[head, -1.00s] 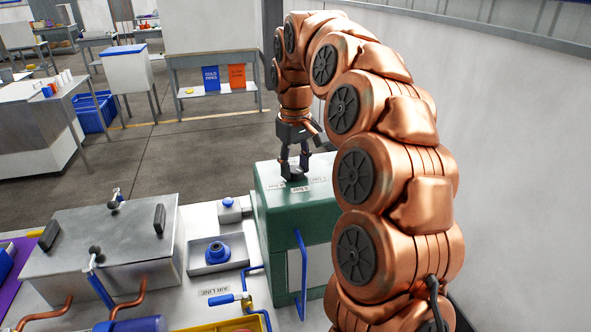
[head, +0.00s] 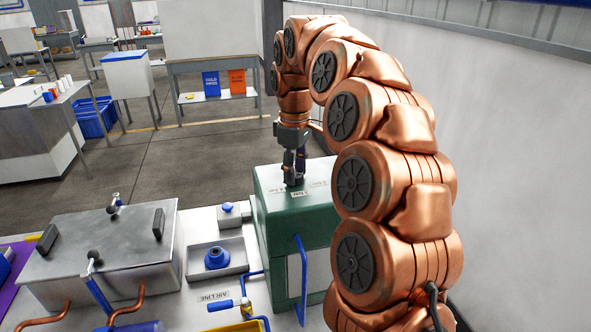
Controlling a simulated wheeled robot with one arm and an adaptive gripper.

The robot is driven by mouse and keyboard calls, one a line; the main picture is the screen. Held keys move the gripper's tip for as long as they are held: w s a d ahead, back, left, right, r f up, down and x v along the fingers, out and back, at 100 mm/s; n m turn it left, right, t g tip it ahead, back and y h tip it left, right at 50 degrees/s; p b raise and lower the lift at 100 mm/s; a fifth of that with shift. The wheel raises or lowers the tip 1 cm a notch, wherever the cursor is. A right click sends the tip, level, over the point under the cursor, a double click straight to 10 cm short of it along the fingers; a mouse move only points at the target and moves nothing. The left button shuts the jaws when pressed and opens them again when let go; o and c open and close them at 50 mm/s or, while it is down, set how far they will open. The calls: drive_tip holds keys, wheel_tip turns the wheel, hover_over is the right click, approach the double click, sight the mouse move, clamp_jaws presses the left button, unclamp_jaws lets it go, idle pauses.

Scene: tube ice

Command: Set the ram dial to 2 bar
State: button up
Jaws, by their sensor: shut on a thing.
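The ram dial is on top of the green cabinet (head: 285,228), hidden by my gripper (head: 293,181) in the head view. My gripper points straight down at the cabinet top and is shut on the dial. Its fingers show nearly edge-on, one behind the other. Small white labels lie around the dial, one at the front (head: 300,194) and others to the left and right. Their print is too small to read surely. Which mark the dial points to cannot be seen.
A blue handle (head: 302,270) stands out from the cabinet's front. To the left are a steel tank (head: 95,245) with a lid, a tray with a blue fitting (head: 217,256) and an AIR LINE label (head: 214,296). A pale wall is at the right.

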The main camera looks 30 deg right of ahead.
drive_tip(key=o, duration=1.1)
drive_tip(key=shift+o, duration=0.2)
